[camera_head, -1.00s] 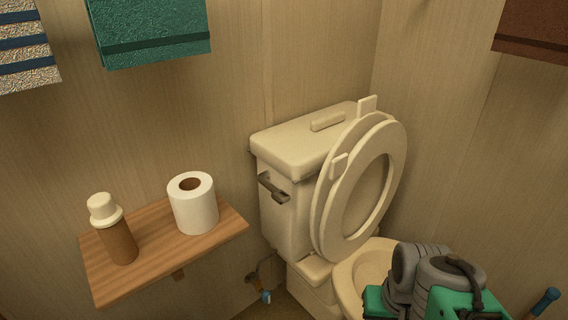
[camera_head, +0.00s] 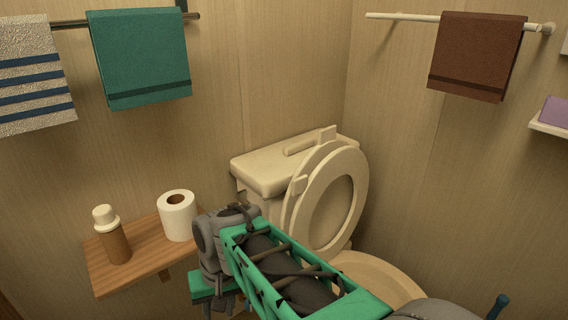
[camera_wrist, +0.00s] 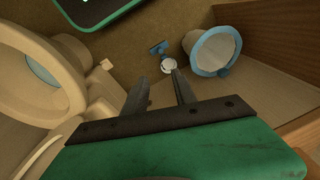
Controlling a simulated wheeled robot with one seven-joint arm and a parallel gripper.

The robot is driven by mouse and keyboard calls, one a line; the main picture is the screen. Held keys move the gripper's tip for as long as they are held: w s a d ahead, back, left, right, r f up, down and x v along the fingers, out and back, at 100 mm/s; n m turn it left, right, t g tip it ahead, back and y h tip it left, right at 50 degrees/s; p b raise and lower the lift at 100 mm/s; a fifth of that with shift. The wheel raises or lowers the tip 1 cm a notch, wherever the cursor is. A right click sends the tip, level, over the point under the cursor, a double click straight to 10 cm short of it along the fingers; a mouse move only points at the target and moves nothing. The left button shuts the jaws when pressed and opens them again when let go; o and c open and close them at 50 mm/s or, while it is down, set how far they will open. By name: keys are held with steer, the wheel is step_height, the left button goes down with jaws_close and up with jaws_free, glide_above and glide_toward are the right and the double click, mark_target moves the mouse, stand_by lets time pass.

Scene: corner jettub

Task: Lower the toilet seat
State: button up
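The toilet seat (camera_head: 353,215) is a beige ring standing raised, with the lid (camera_head: 295,212) behind it against the tank (camera_head: 270,168). The bowl (camera_head: 375,268) below is partly hidden by my arm. The toilet's bowl (camera_wrist: 50,105) also shows at the left of the wrist view, with bluish water inside. My gripper (camera_wrist: 158,90) is low, beside the toilet on its shelf side, and apart from the seat. Its two dark fingers are spread with nothing between them. In the head view my arm crosses in front of the toilet, and the fingertips are not clear.
A wooden shelf (camera_head: 110,275) at the left holds a paper roll (camera_head: 178,216) and a brown bottle (camera_head: 115,243). A blue-rimmed container (camera_wrist: 215,50) and a blue valve (camera_wrist: 158,47) are near my fingers. Towels hang above, including a green one (camera_head: 140,55). The walls form a tight corner.

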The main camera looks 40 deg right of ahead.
steer(key=w+d+r+m+p, duration=0.1)
steer(key=w+d+r+p, duration=0.15)
steer(key=r, duration=0.25)
steer(key=w+d+r+m+y+p, duration=0.1)
steer(key=w+r+m+p, duration=0.1)
steer(key=r+p, duration=0.2)
steer(key=w+d+r+m+p, duration=0.1)
steer(key=w+d+r+p, duration=0.15)
steer(key=r, duration=0.25)
steer(key=m+g+y+p, duration=0.1)
steer(key=m+y+p, duration=0.2)
steer(key=m+p, duration=1.25)
glide_toward(301, 177)
steer(key=a+f+n+p, duration=0.2)
steer(key=n+p, duration=0.3)
steer(key=p, duration=0.1)
steer(key=b+x, duration=0.5)
steer(key=d+b+x, duration=0.1)
steer(key=b+x, duration=0.1)
steer(key=shift+w+f+b, duration=0.1)
steer(key=shift+f+b, duration=0.25)
steer(key=shift+f, duration=0.05)
steer(key=shift+a+f, duration=0.25)
steer(key=shift+f, duration=0.1)
steer(key=shift+r, duration=0.1)
steer(key=shift+c, duration=0.3)
jaws_close()
